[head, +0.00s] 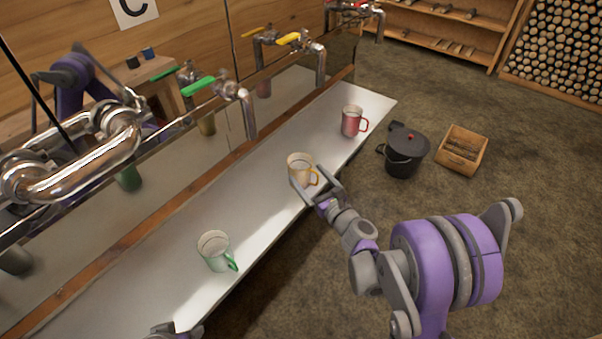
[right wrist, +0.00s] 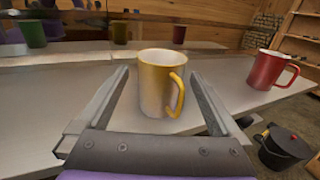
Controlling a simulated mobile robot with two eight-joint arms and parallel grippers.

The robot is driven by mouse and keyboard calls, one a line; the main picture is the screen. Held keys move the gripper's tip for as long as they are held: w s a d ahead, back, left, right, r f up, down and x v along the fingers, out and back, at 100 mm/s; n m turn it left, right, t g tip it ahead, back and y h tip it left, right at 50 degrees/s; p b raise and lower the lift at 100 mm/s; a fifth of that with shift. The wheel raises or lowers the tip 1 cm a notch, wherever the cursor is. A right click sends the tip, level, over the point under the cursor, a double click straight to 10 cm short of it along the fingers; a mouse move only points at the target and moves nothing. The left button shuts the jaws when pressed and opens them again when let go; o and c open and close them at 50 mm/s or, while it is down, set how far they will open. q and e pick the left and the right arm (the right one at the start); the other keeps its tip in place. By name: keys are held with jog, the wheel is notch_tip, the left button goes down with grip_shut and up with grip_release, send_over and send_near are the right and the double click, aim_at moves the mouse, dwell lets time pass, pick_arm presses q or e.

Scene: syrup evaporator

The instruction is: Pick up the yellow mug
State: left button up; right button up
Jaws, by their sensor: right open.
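The yellow mug (head: 299,163) stands upright on the pale metal shelf (head: 262,185), with its handle toward the right. My right gripper (head: 307,176) is open, with its fingers on either side of the mug. In the right wrist view the yellow mug (right wrist: 157,85) shows between the two fingers, with a gap at the left finger; its handle is close to the right finger. I cannot tell whether that finger touches the handle. A grey and purple part of my left arm shows at the bottom edge of the head view; its jaws cannot be made out.
A green mug (head: 214,250) stands nearer on the shelf and a red mug (head: 352,121) farther along. Taps with green (head: 198,87) and yellow (head: 288,39) handles reach over the shelf. A black pot (head: 404,153) and a wooden crate (head: 463,150) stand on the floor.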

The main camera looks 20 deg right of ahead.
aim_at(306, 171)
jog(key=x, duration=0.4)
jog(key=shift+w+r+p, duration=0.15)
jog(key=shift+w+p, duration=0.15)
jog(key=shift+p, duration=0.05)
jog(key=shift+s, duration=0.1)
jog(key=c, duration=1.2)
